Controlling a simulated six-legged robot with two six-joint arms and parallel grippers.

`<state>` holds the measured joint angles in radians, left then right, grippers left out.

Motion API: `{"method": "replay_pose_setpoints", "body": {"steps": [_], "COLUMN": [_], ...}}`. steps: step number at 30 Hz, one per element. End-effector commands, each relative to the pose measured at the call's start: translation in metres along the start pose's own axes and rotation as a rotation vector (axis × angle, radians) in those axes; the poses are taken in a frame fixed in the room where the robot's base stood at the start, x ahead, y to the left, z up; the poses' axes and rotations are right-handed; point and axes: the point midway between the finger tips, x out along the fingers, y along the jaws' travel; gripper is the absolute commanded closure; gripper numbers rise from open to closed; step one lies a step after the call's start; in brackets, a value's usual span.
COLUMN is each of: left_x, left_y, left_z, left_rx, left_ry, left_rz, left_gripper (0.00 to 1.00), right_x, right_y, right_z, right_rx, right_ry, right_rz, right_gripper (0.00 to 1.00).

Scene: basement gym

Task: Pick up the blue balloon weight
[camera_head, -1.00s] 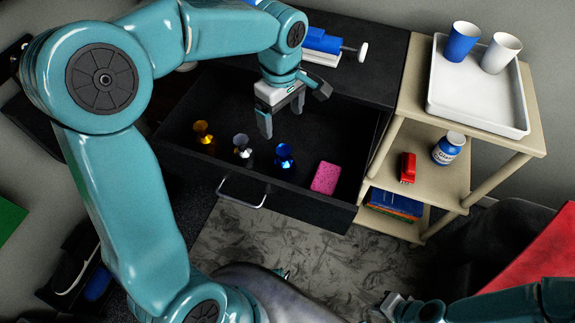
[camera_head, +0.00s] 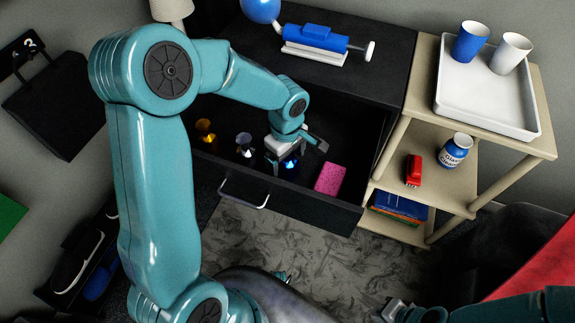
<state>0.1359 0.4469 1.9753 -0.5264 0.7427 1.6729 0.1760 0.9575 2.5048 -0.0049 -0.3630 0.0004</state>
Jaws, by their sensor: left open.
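The blue balloon weight (camera_head: 289,165) stands in the open black drawer, partly covered by my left gripper. My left gripper (camera_head: 293,156) is open and reaches down into the drawer, right over the weight, with its fingers apart around the weight's top. I cannot tell whether they touch it. A silver weight (camera_head: 245,147) and a gold weight (camera_head: 206,132) stand to its left, and a pink sponge (camera_head: 330,179) lies to its right. My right gripper (camera_head: 394,308) is low at the bottom edge, away from the drawer, and its jaw state is unclear.
The drawer (camera_head: 282,190) has a front wall with a metal handle. A blue balloon pump (camera_head: 316,38) sits on the cabinet top above. A beige shelf (camera_head: 399,140) stands to the right with a white tray (camera_head: 447,98), two cups, a red stapler (camera_head: 413,170) and a glue bottle (camera_head: 455,151).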

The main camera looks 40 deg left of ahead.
Motion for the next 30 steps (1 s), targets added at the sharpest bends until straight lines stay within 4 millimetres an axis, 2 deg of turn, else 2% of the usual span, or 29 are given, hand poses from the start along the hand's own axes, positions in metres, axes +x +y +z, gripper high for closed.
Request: {"method": "replay_pose_setpoints", "body": {"steps": [5,6,8,9,12,23,26,30], "left_x": [0.0,0.0,0.0,0.0,0.0,-0.005,-0.017,-0.046], "left_y": [0.0,0.0,0.0,0.0,0.0,0.001,0.001,0.001], "left_z": [0.0,0.0,0.0,0.0,0.0,0.0,0.0,0.0], "left_rx": [0.0,0.0,0.0,0.0,0.0,0.0,0.0,-0.001], "left_ry": [0.0,0.0,0.0,0.0,0.0,0.0,0.002,0.002], "left_rz": [0.001,0.001,0.001,0.001,0.001,0.003,0.004,0.007], "left_gripper": [0.12,0.15,0.35,0.48,0.76,0.76,0.76,0.76], "right_x": [0.0,0.0,0.0,0.0,0.0,-0.001,-0.003,-0.007], "right_y": [0.0,0.0,0.0,0.0,0.0,0.0,-0.001,-0.003], "right_z": [0.0,0.0,0.0,0.0,0.0,0.0,0.0,0.0], "right_rx": [0.0,0.0,0.0,0.0,0.0,0.0,0.0,0.0], "right_ry": [0.0,0.0,0.0,0.0,0.0,0.0,0.0,0.0], "right_rz": [0.0,0.0,0.0,0.0,0.0,0.0,0.0,0.0], "right_gripper": [1.0,1.0,1.0,1.0,1.0,1.0,1.0,1.0]}}
